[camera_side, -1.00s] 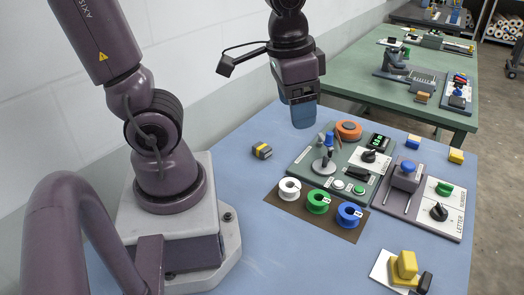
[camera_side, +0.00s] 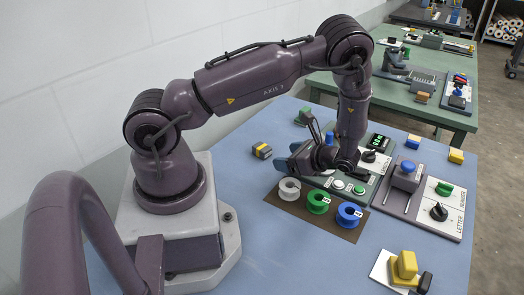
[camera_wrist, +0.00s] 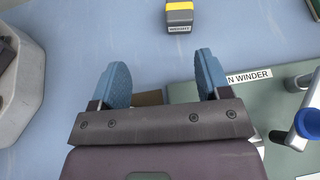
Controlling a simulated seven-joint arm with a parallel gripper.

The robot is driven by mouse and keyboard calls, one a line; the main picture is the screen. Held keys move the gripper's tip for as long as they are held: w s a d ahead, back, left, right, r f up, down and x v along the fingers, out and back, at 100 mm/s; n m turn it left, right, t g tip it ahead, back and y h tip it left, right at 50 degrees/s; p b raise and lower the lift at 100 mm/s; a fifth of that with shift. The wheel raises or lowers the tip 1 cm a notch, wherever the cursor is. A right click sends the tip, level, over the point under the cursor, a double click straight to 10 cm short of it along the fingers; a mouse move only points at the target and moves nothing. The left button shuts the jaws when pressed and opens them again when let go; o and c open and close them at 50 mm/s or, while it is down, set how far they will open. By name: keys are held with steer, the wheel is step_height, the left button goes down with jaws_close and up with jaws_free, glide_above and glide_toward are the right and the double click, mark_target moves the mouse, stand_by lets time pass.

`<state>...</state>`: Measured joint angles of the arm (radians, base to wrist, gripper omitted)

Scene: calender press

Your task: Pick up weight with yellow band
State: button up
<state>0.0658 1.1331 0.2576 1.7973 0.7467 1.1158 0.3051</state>
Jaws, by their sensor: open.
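The weight (camera_side: 262,151), a small dark grey block with a yellow band, sits on the blue tabletop left of the green panel in the side view. In the wrist view the weight (camera_wrist: 180,17) is at the top, with its WEIGHT label facing the camera. My gripper (camera_side: 288,155) is low, tilted to point left, a short way to the right of the weight and apart from it. In the wrist view my gripper (camera_wrist: 161,72) has its two blue fingers spread with nothing between them; the weight lies beyond the fingertips, slightly right of centre.
White (camera_side: 289,189), green (camera_side: 317,202) and blue (camera_side: 349,215) spools stand in front of my gripper. The winder panel (camera_wrist: 200,125) lies under my arm, with a blue-topped post (camera_wrist: 308,122) at right. Bare blue tabletop (camera_wrist: 110,40) surrounds the weight.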

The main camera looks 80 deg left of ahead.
mark_target(263, 147)
steer(key=shift+w+a+r+m+t+y, duration=0.2)
steer(key=shift+w+a+m, duration=0.1)
steer(key=shift+w, duration=0.2)
steer(key=shift+w+a+r+m+t+y, duration=0.1)
steer(key=shift+w+a+r+m+y, duration=0.15)
steer(key=shift+w, duration=0.2)
steer(key=shift+s+a, duration=0.15)
steer(key=shift+a, duration=0.05)
steer(key=x, duration=1.2)
steer(key=shift+s+a+f, duration=0.15)
steer(key=shift+s, duration=0.05)
steer(key=c, duration=1.3)
